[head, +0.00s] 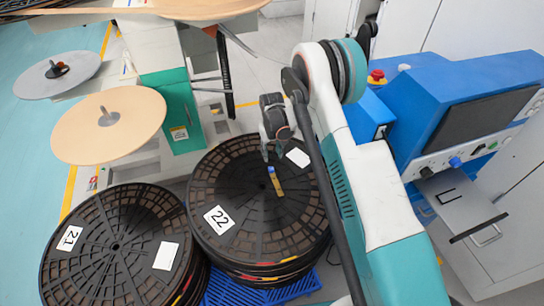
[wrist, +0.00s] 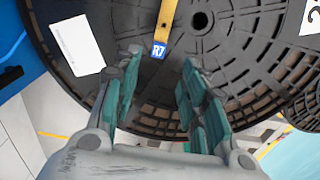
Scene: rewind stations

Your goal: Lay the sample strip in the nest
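The sample strip (head: 276,184) is a short yellow strip with a blue end, lying on the top black reel of the stack marked 22. In the wrist view the strip (wrist: 167,20) runs off the top edge, and its blue end reads R7. My gripper (head: 271,151) is above the reel close to the blue end. In the wrist view my gripper (wrist: 158,72) is open and empty, with the blue end ahead of and between its fingertips. A grey shelf (head: 470,212) with a dark bracket-like shape juts from the blue machine; I cannot tell whether this is the nest.
The reel stack 22 (head: 222,175) stands on a blue pallet (head: 250,290). Another reel stack (head: 95,255), marked 21, is at its left. The blue machine (head: 455,90) with a screen and red button is right of my arm. Round discs (head: 80,130) stand at upper left.

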